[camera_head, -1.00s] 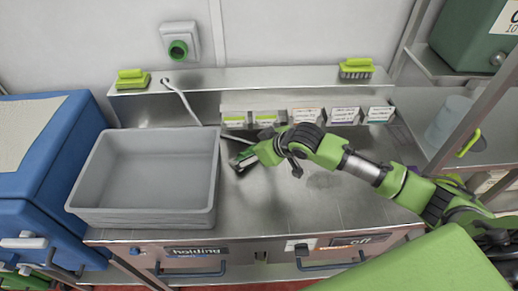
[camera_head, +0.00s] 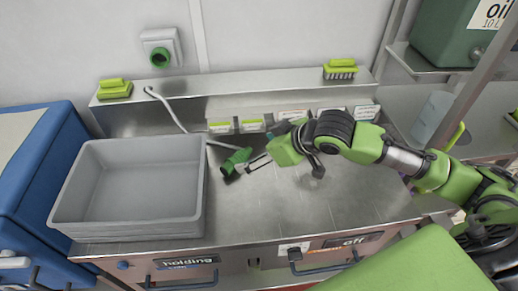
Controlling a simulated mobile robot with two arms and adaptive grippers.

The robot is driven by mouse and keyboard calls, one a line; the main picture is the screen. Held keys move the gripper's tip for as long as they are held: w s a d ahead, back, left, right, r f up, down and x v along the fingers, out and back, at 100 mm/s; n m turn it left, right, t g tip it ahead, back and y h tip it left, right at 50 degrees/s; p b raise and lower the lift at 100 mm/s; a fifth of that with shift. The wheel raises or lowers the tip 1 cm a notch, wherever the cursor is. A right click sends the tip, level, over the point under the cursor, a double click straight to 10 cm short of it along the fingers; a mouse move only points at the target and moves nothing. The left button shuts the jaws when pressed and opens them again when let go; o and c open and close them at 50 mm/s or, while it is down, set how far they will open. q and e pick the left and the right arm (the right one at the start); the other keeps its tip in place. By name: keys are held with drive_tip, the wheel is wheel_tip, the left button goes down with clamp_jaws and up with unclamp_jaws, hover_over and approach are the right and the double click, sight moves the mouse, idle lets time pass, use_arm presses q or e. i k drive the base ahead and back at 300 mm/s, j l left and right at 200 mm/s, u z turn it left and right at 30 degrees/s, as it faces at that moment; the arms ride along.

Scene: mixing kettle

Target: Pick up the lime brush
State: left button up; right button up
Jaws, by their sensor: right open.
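Two lime brushes stand on the raised metal ledge at the back. One lime brush (camera_head: 114,90) is at the left end, and the other lime brush (camera_head: 340,70), with grey bristles showing, is toward the right end. My right gripper (camera_head: 254,164) is low over the metal worktop, open and empty, well below and in front of the ledge. It is apart from both brushes. A darker green hose nozzle (camera_head: 236,162) lies just left of its fingertips; whether they touch is unclear. My left gripper is not in view.
A large grey tub (camera_head: 130,235) fills the worktop's left side. A pale hose (camera_head: 166,108) hangs over the ledge. Several labelled holders line the back below it. A dark green oil canister (camera_head: 455,45) stands at upper right. The front middle worktop is clear.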

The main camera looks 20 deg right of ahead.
sight(336, 67)
drive_tip(key=z, duration=1.3)
